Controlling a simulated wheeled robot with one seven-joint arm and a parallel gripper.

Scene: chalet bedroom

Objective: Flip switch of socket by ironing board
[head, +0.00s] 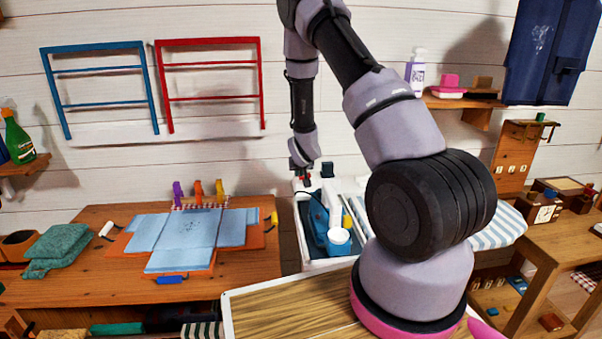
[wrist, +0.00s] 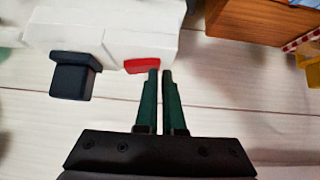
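The white socket (wrist: 110,30) fills the top left of the wrist view, with a red switch (wrist: 142,65) and a dark plug-like block (wrist: 73,76) on its face. My gripper (wrist: 160,72) has its two green fingers close together with a thin gap and nothing between them. Its tips are right beside the red switch's right end; whether they touch it I cannot tell. In the head view my gripper (head: 303,176) is at the wall by a dark block (head: 327,169). The socket is mostly hidden there. The striped ironing board (head: 490,236) is right of it, partly behind my arm.
A tray (head: 303,235) with a blue iron-like item (head: 318,215) stands below my gripper. A wooden table (head: 85,270) with folded blue cloth (head: 190,235) is at left. Blue (head: 100,70) and red (head: 212,68) racks hang on the wall.

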